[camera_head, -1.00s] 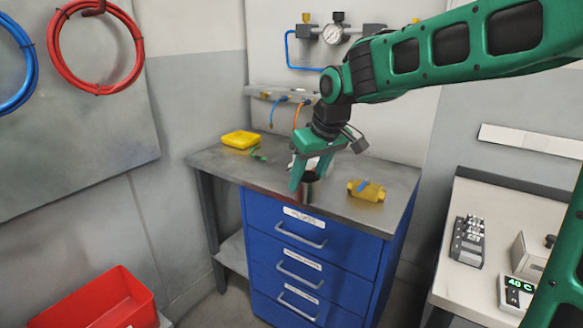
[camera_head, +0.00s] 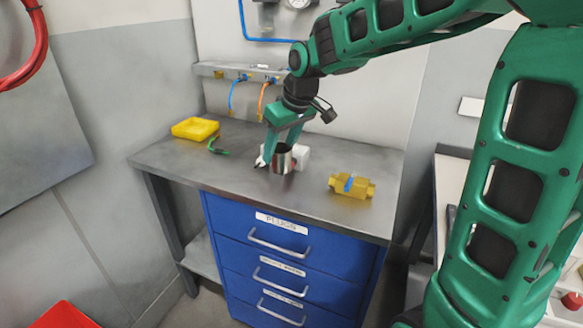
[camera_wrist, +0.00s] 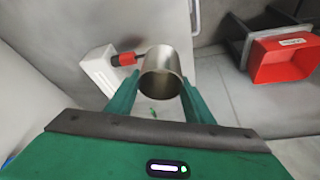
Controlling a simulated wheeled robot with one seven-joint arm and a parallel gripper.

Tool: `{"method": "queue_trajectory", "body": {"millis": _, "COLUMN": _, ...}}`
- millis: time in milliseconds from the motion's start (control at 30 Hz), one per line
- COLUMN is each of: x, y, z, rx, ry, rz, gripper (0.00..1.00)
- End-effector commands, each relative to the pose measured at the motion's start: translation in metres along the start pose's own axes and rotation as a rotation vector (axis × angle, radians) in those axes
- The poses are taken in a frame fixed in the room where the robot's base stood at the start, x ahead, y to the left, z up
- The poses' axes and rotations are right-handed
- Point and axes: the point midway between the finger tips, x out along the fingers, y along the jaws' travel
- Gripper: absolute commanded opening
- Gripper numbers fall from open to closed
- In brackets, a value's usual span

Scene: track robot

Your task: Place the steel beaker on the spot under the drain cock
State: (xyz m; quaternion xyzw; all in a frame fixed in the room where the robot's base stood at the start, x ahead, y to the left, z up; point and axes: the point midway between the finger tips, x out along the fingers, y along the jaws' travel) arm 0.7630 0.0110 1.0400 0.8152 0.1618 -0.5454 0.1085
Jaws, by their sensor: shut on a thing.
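The steel beaker (camera_head: 282,159) is a small shiny cylinder above or on the grey bench; I cannot tell if its base touches. My gripper (camera_head: 280,148) is shut on it, one finger on each side. In the wrist view the beaker (camera_wrist: 160,75) is held between the green fingertips of my gripper (camera_wrist: 160,92), its open mouth visible. A white block (camera_head: 301,156) is close behind the beaker. In the wrist view this block (camera_wrist: 101,68) has a red-ended fitting (camera_wrist: 123,59) close beside the beaker. I cannot clearly make out a drain cock or a marked spot.
A yellow valve (camera_head: 351,185) with a blue lever lies on the bench (camera_head: 230,180), right of the beaker. A yellow tray (camera_head: 195,129) and a green hooked item (camera_head: 217,146) are at left. Hoses (camera_head: 263,100) hang behind.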

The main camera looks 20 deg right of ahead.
Motion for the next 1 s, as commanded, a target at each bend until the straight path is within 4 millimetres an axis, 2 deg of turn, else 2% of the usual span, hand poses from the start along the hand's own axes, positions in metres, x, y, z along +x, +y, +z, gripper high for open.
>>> {"method": "queue_trajectory", "body": {"millis": 33, "x": 0.005, "y": 0.012, "z": 0.006, "rx": 0.007, "ry": -0.004, "rz": 0.001, "gripper": 0.20}}
{"method": "queue_trajectory", "body": {"millis": 200, "x": 0.019, "y": 0.043, "z": 0.021, "rx": 0.007, "ry": -0.002, "rz": 0.002, "gripper": 0.20}}
{"method": "queue_trajectory", "body": {"millis": 400, "x": 0.029, "y": 0.063, "z": 0.030, "rx": 0.004, "ry": -0.002, "rz": 0.001, "gripper": 0.20}}
{"method": "queue_trajectory", "body": {"millis": 533, "x": 0.036, "y": 0.065, "z": 0.034, "rx": 0.004, "ry": -0.002, "rz": 0.000, "gripper": 0.20}}
{"method": "queue_trajectory", "body": {"millis": 800, "x": 0.065, "y": 0.064, "z": 0.046, "rx": 0.002, "ry": -0.002, "rz": 0.000, "gripper": 0.20}}
{"method": "queue_trajectory", "body": {"millis": 1000, "x": 0.067, "y": 0.064, "z": 0.046, "rx": 0.002, "ry": 0.000, "rz": 0.001, "gripper": 0.20}}
